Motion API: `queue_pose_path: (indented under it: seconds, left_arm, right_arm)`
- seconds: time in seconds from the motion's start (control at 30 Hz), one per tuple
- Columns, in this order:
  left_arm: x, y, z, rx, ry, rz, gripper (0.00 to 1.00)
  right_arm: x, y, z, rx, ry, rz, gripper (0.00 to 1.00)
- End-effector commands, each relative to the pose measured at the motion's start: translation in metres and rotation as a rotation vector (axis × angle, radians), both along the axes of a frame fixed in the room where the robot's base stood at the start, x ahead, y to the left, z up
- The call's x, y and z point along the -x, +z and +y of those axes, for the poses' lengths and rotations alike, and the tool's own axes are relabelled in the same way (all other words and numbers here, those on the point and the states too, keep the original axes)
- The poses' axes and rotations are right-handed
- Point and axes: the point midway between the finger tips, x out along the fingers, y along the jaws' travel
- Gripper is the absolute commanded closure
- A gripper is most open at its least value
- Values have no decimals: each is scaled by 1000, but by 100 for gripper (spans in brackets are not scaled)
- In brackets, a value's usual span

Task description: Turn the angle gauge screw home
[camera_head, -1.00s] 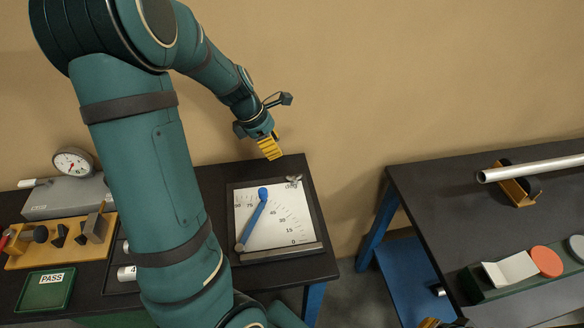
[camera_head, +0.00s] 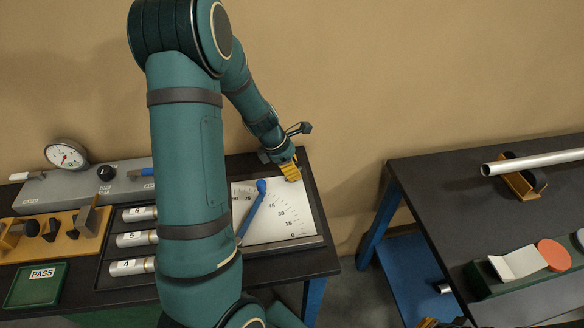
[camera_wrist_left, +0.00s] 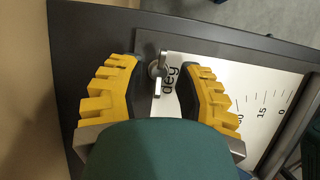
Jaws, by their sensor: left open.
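The angle gauge (camera_head: 284,222) is a white plate with a degree scale in a dark frame on the left bench. Its blue pointer arm (camera_head: 253,212) lies slanted across the scale. The gauge screw (camera_wrist_left: 157,68), a small grey wing-shaped screw, shows in the left wrist view at the plate's edge beside the "deg" lettering. My left gripper (camera_wrist_left: 158,88) is open, with its yellow fingers on either side of the screw and apart from it. In the head view the left gripper (camera_head: 290,171) is over the gauge's far right corner and hides the screw. My right gripper is not clearly seen.
A dial gauge (camera_head: 67,155), a grey block (camera_head: 75,192), numbered metal cylinders (camera_head: 133,240) and a green PASS tray (camera_head: 38,286) are on the left bench. A second bench (camera_head: 425,200) to the right holds a metal tube (camera_head: 535,164). A gap separates the benches.

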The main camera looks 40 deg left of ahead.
Motion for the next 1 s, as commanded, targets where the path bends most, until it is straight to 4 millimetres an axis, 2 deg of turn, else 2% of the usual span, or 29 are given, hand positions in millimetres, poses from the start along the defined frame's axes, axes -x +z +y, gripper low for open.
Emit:
queue_pose_path:
  seconds: [0.23,0.33,0.77,1.0]
  left_arm:
    - [0,0,0,0,0,0,66]
    - [0,0,0,0,-1,0,100]
    - [0,0,0,-1,-9,1,100]
    - [0,0,0,0,-90,1,100]
  right_arm:
    - [0,0,0,0,0,0,100]
    - [0,0,0,0,0,0,100]
    - [0,0,0,0,0,0,100]
    - [0,3,0,-1,0,0,100]
